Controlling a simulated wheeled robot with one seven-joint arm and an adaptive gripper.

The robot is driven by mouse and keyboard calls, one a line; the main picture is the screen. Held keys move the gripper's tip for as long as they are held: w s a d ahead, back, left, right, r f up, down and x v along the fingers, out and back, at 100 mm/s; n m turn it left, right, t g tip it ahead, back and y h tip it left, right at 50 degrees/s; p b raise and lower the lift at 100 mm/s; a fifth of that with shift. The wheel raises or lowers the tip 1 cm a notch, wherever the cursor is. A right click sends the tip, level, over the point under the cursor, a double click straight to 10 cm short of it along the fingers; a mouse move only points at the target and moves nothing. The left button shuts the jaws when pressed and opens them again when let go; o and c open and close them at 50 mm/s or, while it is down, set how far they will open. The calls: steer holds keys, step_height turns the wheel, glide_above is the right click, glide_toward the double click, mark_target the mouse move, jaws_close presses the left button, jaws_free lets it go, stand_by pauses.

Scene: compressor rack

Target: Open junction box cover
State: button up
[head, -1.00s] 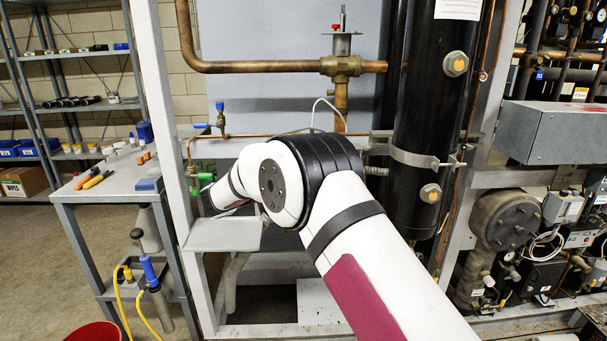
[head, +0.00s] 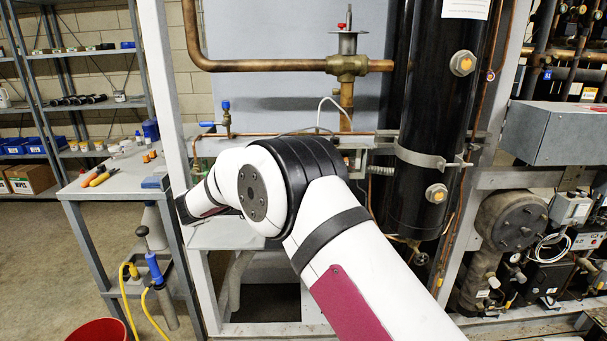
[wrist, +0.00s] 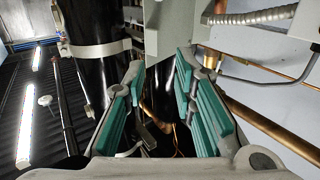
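My gripper (wrist: 160,95) is open and empty in the wrist view, its teal-padded fingers apart on either side. In the head view only a small part of that grey box (head: 354,158) shows behind my arm, left of the black cylinder. I cannot make out its cover or whether that is open.
The tall black cylinder (head: 428,120) with a metal clamp stands right of my arm. Copper pipe and a valve (head: 346,66) run above. A grey workbench (head: 118,180) with tools stands left, a red bucket (head: 98,331) below. A larger grey box (head: 560,133) is at right.

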steer(key=v, duration=0.6)
steer(key=shift+d, duration=0.1)
